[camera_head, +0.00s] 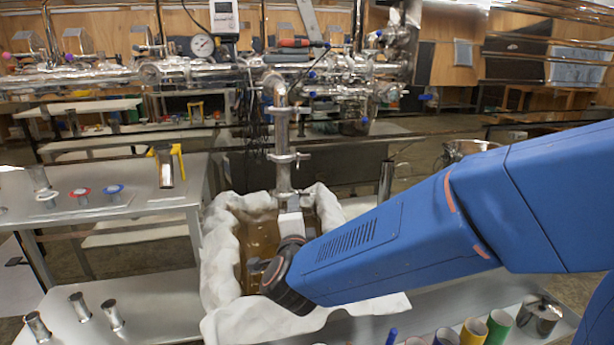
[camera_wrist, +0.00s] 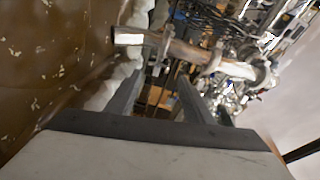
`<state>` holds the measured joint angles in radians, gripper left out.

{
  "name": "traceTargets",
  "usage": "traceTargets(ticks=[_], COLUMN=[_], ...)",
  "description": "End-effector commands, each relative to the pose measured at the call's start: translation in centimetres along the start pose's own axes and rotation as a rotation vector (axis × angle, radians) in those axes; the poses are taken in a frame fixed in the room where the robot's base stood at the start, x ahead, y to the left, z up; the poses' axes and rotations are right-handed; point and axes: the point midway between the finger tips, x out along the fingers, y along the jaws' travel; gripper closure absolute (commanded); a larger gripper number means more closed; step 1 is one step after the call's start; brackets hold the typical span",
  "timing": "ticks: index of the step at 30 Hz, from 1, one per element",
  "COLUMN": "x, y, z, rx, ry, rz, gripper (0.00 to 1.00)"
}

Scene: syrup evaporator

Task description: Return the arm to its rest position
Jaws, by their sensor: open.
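My blue arm (camera_head: 400,240) reaches in from the right in the head view. Its dark wrist end is over the cloth-lined box of brown syrup (camera_head: 260,240), beside the vertical steel pipe (camera_head: 283,165). My gripper shows in the wrist view (camera_wrist: 160,95), with two dark grey fingers apart and nothing held between them. The steel pipe crosses beyond the fingertips in that view (camera_wrist: 180,48); I cannot tell how far off it is. In the head view my fingers are mostly hidden behind the wrist.
A white cloth (camera_head: 225,255) drapes over the box rim. A steel table (camera_head: 150,195) at left holds a yellow-handled cup (camera_head: 166,168) and small dishes. Metal cups (camera_head: 80,307) stand at lower left. Coloured cylinders (camera_head: 474,331) and a steel pot (camera_head: 540,315) stand at lower right.

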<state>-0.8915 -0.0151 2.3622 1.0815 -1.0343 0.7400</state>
Motion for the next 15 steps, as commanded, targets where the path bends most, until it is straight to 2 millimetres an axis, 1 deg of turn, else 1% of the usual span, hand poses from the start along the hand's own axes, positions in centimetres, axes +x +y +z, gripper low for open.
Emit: traceTargets(ticks=[1,4,7,11,15], x=[0.4,0.5,0.1,-1.3,-3.6], y=[-0.6,-1.0,-1.3,-1.0,0.1], z=[-1.3,-2.7,-4.2,-6.5,-9.2], rx=[-0.025,-0.100,-0.186,-0.314,-0.466], ry=[-0.036,-0.128,-0.214,-0.318,-0.421], rz=[0.012,0.039,0.063,0.097,0.141], gripper=[0.53,0.53,0.53,0.53,0.53])
